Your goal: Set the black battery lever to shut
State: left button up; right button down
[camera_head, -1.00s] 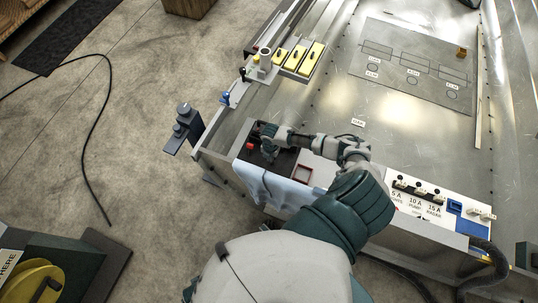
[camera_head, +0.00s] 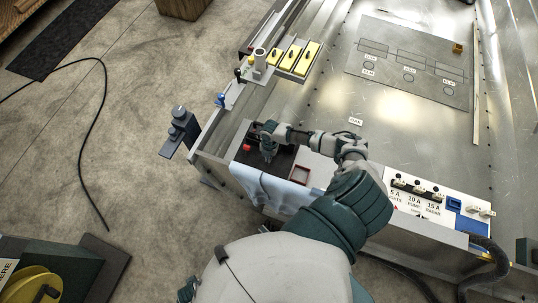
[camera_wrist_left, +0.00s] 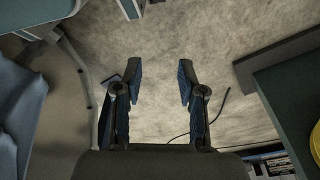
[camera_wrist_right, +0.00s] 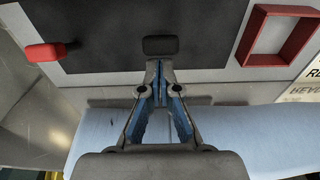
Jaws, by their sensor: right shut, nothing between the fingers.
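The black battery lever shows as a small black block (camera_wrist_right: 160,45) on a dark panel (camera_wrist_right: 100,25) in the right wrist view. My right gripper (camera_wrist_right: 158,66) is shut and empty, its fingertips right at the near edge of the black lever; I cannot tell whether they touch it. In the head view the right gripper (camera_head: 267,158) points down over the dark panel (camera_head: 285,160) and hides the lever. My left gripper (camera_wrist_left: 158,82) is open and empty above the floor in the left wrist view.
A red lever (camera_wrist_right: 45,52) stands left of the black one, also visible in the head view (camera_head: 247,147). A red frame (camera_wrist_right: 275,35) lies to the right. A pale blue cloth (camera_head: 280,190) hangs over the front. A switch panel (camera_head: 430,200) is farther right.

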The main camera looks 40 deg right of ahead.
jog(key=shift+a, duration=0.15)
pick_arm(q)
jog(key=s+a+f+p, duration=0.1)
jog(key=s+f+p, duration=0.3)
jog(key=s+f, duration=0.5)
jog(key=shift+s+a+g, duration=0.3)
jog(key=shift+s+a, duration=0.05)
jog(key=shift+s, duration=0.35)
pick_arm(e)
notch_tip(320, 180, up, 11)
jog(key=a, duration=0.1)
jog(key=shift+s+a+r, duration=0.15)
jog(key=shift+s+r, duration=0.05)
jog(key=shift+s, duration=0.15)
